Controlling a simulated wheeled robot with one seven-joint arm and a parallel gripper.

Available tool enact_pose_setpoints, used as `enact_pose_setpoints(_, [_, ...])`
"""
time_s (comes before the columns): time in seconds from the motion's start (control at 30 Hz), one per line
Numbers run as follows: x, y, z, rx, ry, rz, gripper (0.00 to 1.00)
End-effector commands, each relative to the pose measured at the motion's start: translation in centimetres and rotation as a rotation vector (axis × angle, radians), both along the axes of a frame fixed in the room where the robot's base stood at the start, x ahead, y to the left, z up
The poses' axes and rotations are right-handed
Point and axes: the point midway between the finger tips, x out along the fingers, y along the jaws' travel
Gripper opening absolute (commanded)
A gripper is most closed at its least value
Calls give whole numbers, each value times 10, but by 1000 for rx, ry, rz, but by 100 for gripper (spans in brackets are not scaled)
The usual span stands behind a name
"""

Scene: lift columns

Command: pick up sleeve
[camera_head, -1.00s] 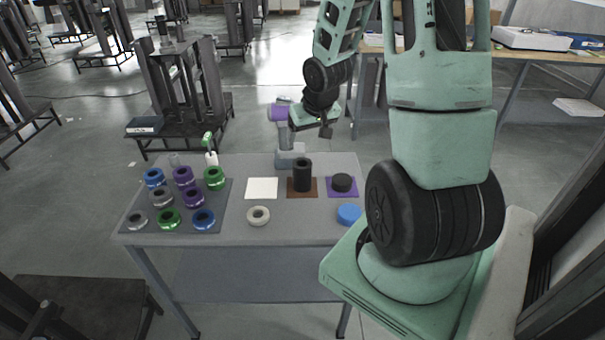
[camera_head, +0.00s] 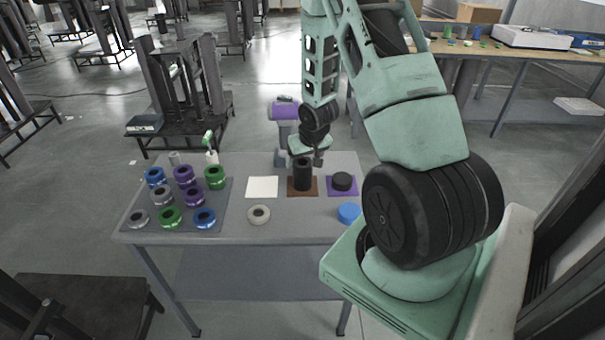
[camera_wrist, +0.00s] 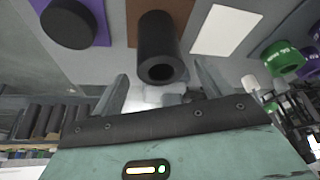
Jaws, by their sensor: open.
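A black hollow sleeve (camera_head: 303,174) stands upright on a brown square mat (camera_head: 293,193) on the grey table. In the wrist view the sleeve (camera_wrist: 163,38) shows its round open end toward the camera, ahead of and between my fingers. My gripper (camera_head: 306,157) is open and empty, behind the sleeve's top in the head view. Its two fingers also show in the wrist view, spread apart and with a gap to the sleeve.
A black disc (camera_head: 342,181) lies on a purple mat right of the sleeve. A white square (camera_head: 262,187) lies left of it. A pale ring (camera_head: 258,214) and a blue disc (camera_head: 349,213) lie nearer. A grey tray (camera_head: 187,221) holds several coloured rings.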

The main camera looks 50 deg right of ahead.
Motion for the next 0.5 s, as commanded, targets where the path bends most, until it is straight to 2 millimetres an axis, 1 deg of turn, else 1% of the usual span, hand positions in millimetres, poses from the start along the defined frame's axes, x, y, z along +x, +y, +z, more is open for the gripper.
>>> enact_pose_setpoints(0.13, [4,-1,-10,1,3,2,77])
enact_pose_setpoints(0.4, [16,-7,-39,1,2,1,77])
enact_pose_setpoints(0.5, [18,-8,-44,0,1,1,77])
